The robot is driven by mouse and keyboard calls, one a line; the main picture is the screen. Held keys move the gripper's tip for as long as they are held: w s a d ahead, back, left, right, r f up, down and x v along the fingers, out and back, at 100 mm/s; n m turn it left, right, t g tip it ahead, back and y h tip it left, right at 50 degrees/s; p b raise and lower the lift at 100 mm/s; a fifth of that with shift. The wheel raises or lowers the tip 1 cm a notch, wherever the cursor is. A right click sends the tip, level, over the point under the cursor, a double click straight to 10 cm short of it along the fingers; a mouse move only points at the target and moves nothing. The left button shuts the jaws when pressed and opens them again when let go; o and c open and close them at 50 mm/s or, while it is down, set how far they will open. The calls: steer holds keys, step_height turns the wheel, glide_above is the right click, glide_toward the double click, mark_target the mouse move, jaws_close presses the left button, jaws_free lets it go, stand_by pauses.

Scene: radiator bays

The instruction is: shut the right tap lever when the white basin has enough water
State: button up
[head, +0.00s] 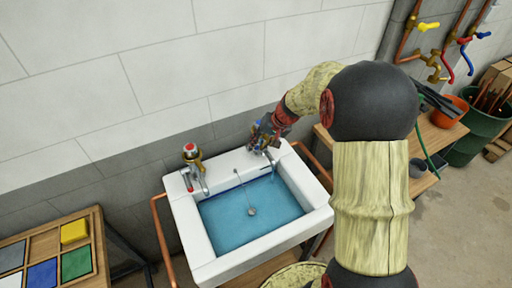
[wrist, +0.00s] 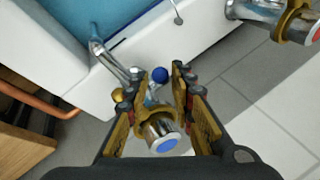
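The white basin (head: 187,226) holds clear blue water (head: 240,215), whose surface lies below the rim. In the wrist view the right tap (wrist: 158,130) has a blue cap and a lever ending in a blue ball (wrist: 160,74). Its spout (wrist: 112,60) reaches over the basin, and a thin blue stream seems to fall from it. My gripper (wrist: 163,70) is open, its fingers on either side of the blue-ended lever. Whether either finger touches it I cannot tell. In the head view my gripper (head: 262,138) covers most of the right tap.
The left tap (head: 193,165), with a red cap, stands on the basin's back left; it also shows in the wrist view (wrist: 268,12). A tray of coloured tiles (head: 98,235) is at left. Pipes with coloured valves (head: 440,58), an orange pot (head: 447,112) and a green bin (head: 478,135) are at right.

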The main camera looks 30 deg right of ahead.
steer(key=v, duration=0.9)
steer(key=shift+c, duration=0.4)
